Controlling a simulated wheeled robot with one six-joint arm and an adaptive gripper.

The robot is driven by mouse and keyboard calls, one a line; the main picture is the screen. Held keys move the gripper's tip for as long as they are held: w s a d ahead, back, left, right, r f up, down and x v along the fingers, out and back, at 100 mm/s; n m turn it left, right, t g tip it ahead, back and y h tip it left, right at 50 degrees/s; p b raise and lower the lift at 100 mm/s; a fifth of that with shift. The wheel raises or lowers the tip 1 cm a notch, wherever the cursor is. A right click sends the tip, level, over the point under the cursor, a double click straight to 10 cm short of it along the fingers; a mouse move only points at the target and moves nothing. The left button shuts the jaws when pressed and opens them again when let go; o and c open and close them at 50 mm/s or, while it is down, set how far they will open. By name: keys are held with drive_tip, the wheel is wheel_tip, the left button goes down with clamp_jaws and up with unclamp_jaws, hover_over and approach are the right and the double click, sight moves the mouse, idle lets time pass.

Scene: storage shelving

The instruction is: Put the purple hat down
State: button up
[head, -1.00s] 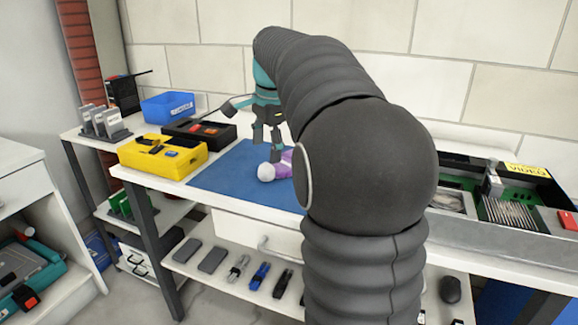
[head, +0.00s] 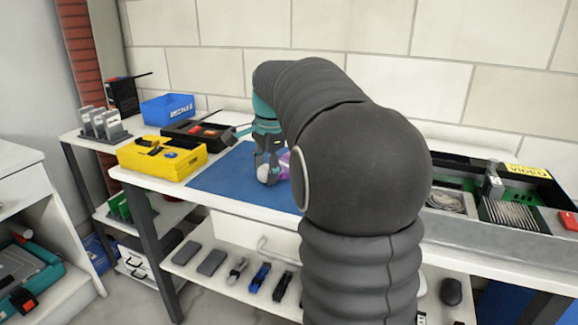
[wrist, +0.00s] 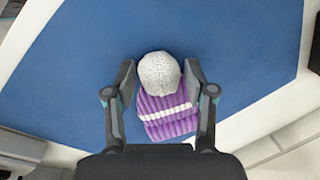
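The purple hat (wrist: 168,115) lies on the blue mat (wrist: 70,70). It is knitted, with a white stripe and a white pompom (wrist: 159,73). My gripper (wrist: 159,80) is open, with one finger on each side of the pompom and a small gap showing at each side. In the head view my gripper (head: 269,172) is down at the mat around the pompom. Only a sliver of the hat (head: 284,160) shows there; my arm hides the rest.
A yellow bin (head: 160,158), a black bin (head: 196,134) and a blue bin (head: 167,109) stand left of the mat. Electronics trays (head: 490,190) are at the right. The mat's left part is bare.

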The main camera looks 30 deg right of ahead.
drive_tip(key=c, duration=0.8)
drive_tip(key=shift+o, duration=0.2)
drive_tip(key=shift+r, duration=0.4)
wheel_tip(320, 180, up, 4)
drive_tip(key=shift+s+d+f+p, duration=0.1)
drive_tip(key=shift+p, duration=0.2)
drive_tip(key=s+d+r, duration=0.4)
drive_tip(key=s+r, duration=0.2)
drive_tip(key=s, duration=0.4)
drive_tip(key=shift+s+d+r, duration=0.2)
drive_tip(key=shift+d, duration=0.2)
